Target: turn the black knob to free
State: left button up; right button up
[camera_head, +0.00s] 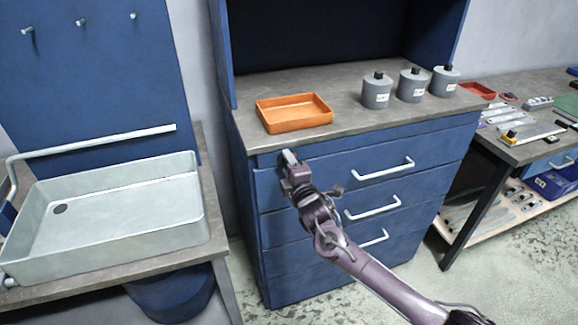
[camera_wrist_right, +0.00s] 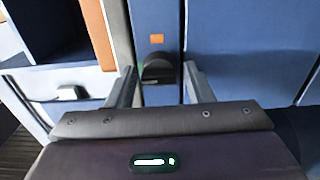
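The black knob (camera_wrist_right: 159,68) shows in the right wrist view, on a narrow blue panel, with a small orange square mark (camera_wrist_right: 157,39) just above it. My right gripper (camera_wrist_right: 160,86) is open, with one finger to the left of the knob and one to the right. Gaps show on both sides, and I see no contact. In the head view my right gripper (camera_head: 288,157) is at the upper left front of the blue drawer cabinet (camera_head: 330,213); the knob is hidden there. My left gripper is out of view.
An orange tray (camera_head: 294,122) and several grey canisters (camera_head: 377,97) stand on the cabinet's worktop above my right gripper. White drawer handles (camera_head: 385,169) stick out to its right. A pale sink basin (camera_head: 125,207) stands at the left.

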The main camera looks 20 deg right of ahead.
jog(key=shift+o, duration=0.5)
jog(key=s+b, duration=0.1)
jog(key=s, duration=0.6)
jog(key=shift+s+d, duration=0.15)
jog(key=shift+s, duration=0.25)
